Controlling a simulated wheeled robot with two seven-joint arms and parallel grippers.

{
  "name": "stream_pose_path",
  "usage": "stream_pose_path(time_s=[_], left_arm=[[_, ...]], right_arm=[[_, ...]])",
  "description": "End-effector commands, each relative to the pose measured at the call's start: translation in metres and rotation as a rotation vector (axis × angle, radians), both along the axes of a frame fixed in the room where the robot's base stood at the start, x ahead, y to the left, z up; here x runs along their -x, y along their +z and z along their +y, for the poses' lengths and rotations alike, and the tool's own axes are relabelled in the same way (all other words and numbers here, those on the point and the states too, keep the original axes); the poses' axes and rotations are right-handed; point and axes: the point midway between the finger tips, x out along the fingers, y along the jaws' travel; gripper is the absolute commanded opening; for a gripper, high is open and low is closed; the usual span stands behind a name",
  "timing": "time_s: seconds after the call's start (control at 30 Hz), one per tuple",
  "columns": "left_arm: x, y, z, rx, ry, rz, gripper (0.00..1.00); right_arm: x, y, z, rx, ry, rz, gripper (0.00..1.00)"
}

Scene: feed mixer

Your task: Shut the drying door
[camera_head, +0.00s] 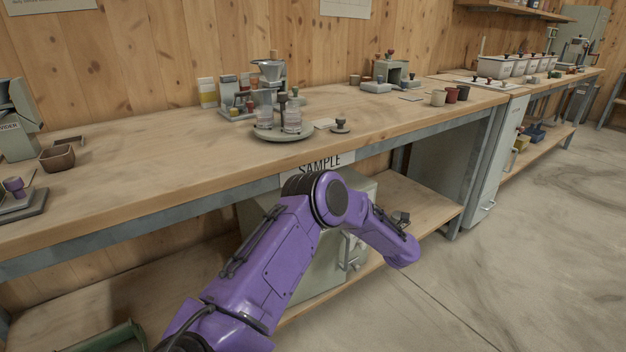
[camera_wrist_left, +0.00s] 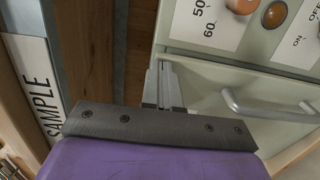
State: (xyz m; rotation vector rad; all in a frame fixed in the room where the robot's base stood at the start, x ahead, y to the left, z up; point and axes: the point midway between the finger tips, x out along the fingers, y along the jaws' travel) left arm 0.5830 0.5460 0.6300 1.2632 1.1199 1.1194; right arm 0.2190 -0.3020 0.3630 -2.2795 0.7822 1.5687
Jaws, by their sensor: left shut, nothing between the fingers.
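The pale green drying oven (camera_head: 318,275) stands on the low shelf under the bench, partly hidden behind my purple left arm. In the left wrist view its door (camera_wrist_left: 205,82) shows close up, with a grey bar handle (camera_wrist_left: 270,112) and a control panel (camera_wrist_left: 209,22) beside it. My left gripper (camera_wrist_left: 164,72) is shut and empty. Its fingertips are by the door's left edge in that view, apart from the handle; whether they touch the door I cannot tell. How far the door stands open is not clear. My right gripper is out of view.
The wooden bench top (camera_head: 150,165) is above the oven, with a SAMPLE sign (camera_head: 326,164) on its front edge. A round tray (camera_head: 283,135) with jars stands on the bench. The concrete floor (camera_head: 510,270) to the right is clear.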

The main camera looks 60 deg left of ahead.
Motion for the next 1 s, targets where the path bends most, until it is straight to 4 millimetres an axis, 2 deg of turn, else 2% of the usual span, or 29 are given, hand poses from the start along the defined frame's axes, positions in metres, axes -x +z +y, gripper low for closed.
stream_pose_path(time_s=[0.2,0.67,0.77,1.0], left_arm=[[0.005,0.000,0.012,-0.001,0.034,0.001,0.00],[0.004,0.001,0.007,-0.001,0.031,0.001,0.00],[0.004,0.003,-0.010,-0.002,0.029,0.002,0.00],[0.004,0.001,-0.075,-0.002,0.030,0.002,0.00]], right_arm=[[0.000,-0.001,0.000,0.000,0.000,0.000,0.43],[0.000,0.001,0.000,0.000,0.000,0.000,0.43],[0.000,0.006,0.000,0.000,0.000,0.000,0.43],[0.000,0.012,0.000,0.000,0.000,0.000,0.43]])
